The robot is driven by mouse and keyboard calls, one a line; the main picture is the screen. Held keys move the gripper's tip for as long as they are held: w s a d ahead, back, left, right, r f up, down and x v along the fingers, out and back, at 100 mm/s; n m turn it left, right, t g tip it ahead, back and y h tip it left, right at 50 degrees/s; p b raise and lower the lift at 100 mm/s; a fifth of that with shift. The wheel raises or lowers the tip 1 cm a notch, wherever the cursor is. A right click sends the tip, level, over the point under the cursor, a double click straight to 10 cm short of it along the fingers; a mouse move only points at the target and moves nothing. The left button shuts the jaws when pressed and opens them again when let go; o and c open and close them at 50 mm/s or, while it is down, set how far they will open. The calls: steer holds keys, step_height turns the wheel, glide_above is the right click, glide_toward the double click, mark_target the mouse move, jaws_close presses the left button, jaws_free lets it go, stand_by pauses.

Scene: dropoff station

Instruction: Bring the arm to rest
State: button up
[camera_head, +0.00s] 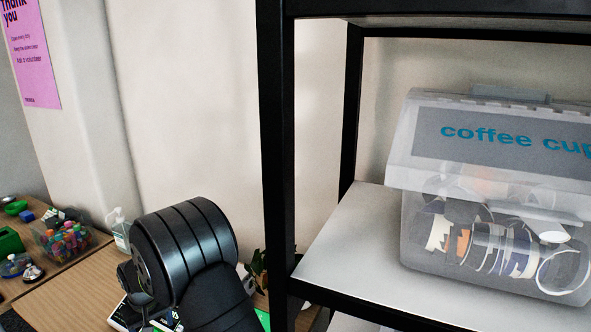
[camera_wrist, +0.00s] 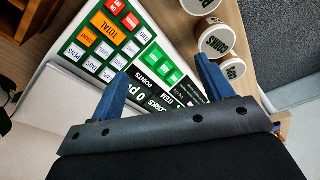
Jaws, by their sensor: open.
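My gripper (camera_wrist: 162,85) shows in the wrist view with its two blue fingers spread apart and nothing between them. It is above a white and green panel (camera_wrist: 112,45) with coloured keys marked TOTAL and a black display strip (camera_wrist: 155,98). I cannot tell how high above it the fingers are. In the head view my black arm is at the lower middle left, in front of the wooden counter, and the gripper itself is hidden there.
A black-framed shelf (camera_head: 277,150) stands right of my arm, holding a clear bin (camera_head: 415,235) labelled coffee cups. Left on the counter (camera_head: 75,290) are a tub of coloured items (camera_head: 66,240) and a pump bottle (camera_head: 120,232). Round labelled lids (camera_wrist: 216,40) lie beside the panel.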

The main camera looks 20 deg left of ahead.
steer(key=w+a+r+m, duration=0.4)
steer(key=w+r, duration=0.6)
steer(key=w, duration=0.5)
step_height(320, 180, down, 8)
steer(key=shift+w+r, duration=0.1)
steer(key=shift+w, duration=0.05)
steer(key=shift+f, duration=0.75)
